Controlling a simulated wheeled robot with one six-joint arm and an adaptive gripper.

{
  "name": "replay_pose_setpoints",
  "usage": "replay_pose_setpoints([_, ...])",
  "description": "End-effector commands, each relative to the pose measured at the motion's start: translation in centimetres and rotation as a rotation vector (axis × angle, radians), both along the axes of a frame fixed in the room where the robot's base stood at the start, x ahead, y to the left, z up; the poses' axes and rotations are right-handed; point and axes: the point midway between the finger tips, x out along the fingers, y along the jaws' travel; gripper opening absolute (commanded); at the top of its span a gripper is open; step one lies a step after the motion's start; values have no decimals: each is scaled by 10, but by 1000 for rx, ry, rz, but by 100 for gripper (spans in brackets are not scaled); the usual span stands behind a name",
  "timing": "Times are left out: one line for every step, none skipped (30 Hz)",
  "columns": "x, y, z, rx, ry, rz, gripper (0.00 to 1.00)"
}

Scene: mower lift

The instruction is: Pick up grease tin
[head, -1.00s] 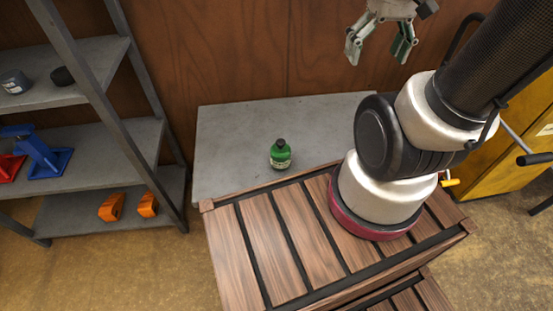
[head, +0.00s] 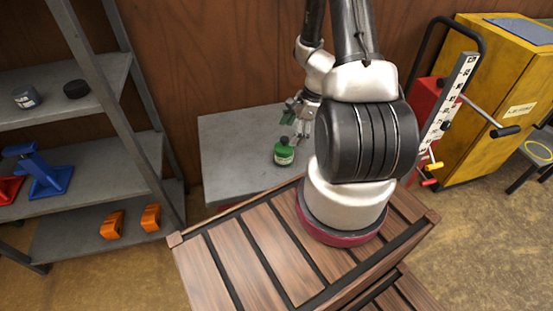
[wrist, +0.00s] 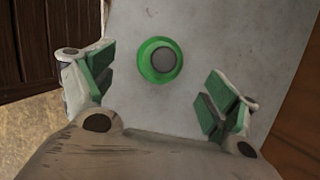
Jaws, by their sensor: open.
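A small green container (head: 284,155) with a dark cap and a pale label stands upright on the grey tabletop. The wrist view shows the same green container (wrist: 149,70) from above, as a green ring around its dark cap. My gripper (head: 297,122) is open and empty, just above and beside the container. In the wrist view, the green-padded fingers of my gripper (wrist: 158,85) are spread wide, with the container between and a little beyond them. I see no contact. On the left shelf are a grey-blue labelled tin (head: 26,97) and a flat black tin (head: 76,88).
The grey table (head: 235,150) is otherwise clear, against a wooden wall. The left shelf unit (head: 90,165) also holds blue and red stands (head: 42,172) and orange pieces (head: 150,218). A yellow cabinet (head: 500,90) and red jack-like equipment (head: 425,100) stand right.

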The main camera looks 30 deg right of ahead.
Motion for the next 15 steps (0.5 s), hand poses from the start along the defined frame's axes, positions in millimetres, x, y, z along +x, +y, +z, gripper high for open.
replay_pose_setpoints([0,0,-3,-3,6,-12,87])
replay_pose_setpoints([0,1,-5,-2,8,-15,87])
replay_pose_setpoints([0,3,-9,0,10,-16,87])
replay_pose_setpoints([1,4,-13,0,10,-16,87])
replay_pose_setpoints([1,5,-16,0,10,-16,87])
replay_pose_setpoints([1,7,-21,-1,10,-15,87])
replay_pose_setpoints([2,8,-24,0,10,-15,87])
replay_pose_setpoints([2,9,-28,0,11,-15,87])
replay_pose_setpoints([2,11,-32,0,11,-14,87])
replay_pose_setpoints([2,12,-37,0,12,-15,87])
replay_pose_setpoints([3,13,-41,0,12,-14,87])
replay_pose_setpoints([4,15,-48,0,12,-14,87])
replay_pose_setpoints([4,16,-53,0,11,-13,87])
replay_pose_setpoints([5,17,-57,0,11,-13,87])
replay_pose_setpoints([5,20,-63,0,11,-12,87])
